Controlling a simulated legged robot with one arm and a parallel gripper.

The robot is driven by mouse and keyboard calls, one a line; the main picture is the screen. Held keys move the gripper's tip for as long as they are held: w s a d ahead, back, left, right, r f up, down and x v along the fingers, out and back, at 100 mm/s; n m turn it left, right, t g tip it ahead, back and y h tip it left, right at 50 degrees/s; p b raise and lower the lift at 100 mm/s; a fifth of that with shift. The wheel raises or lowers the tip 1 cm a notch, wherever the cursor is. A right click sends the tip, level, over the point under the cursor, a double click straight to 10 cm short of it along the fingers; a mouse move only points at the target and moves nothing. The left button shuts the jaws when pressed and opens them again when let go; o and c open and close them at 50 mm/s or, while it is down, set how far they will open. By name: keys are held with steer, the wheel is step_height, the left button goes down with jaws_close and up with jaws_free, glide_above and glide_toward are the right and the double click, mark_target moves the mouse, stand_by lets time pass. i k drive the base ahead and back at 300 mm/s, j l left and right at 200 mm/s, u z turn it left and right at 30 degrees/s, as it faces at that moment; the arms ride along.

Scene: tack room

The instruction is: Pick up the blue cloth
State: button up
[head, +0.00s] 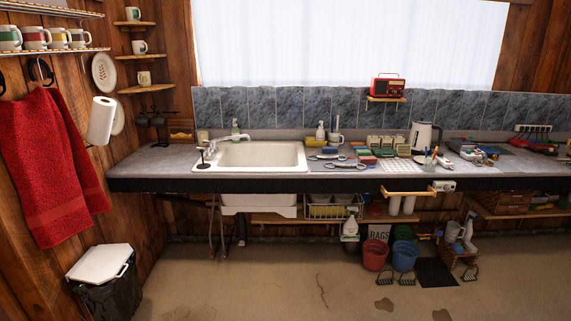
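No cloth that I can clearly make out as blue shows in the head view. A small blue item (330,151) lies on the counter (150,172) just right of the sink; it is too small to tell whether it is a folded cloth. Right of it lie small flat items (366,158) in green and red, also too small to identify. A large red towel (48,165) hangs on the left wall. My gripper is not in view.
A white sink (262,155) is set in the counter. A red radio (387,88) sits on a small shelf, and a kettle (421,136) stands below it. A red bucket (375,254), a blue bucket (405,256) and a lidded bin (104,285) stand on the floor. The middle floor is clear.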

mark_target(324, 149)
steer(key=i, duration=2)
steer(key=i+j+z, duration=0.1)
steer(key=i, duration=0.9)
steer(key=i+j, duration=0.1)
steer(key=i, duration=0.85)
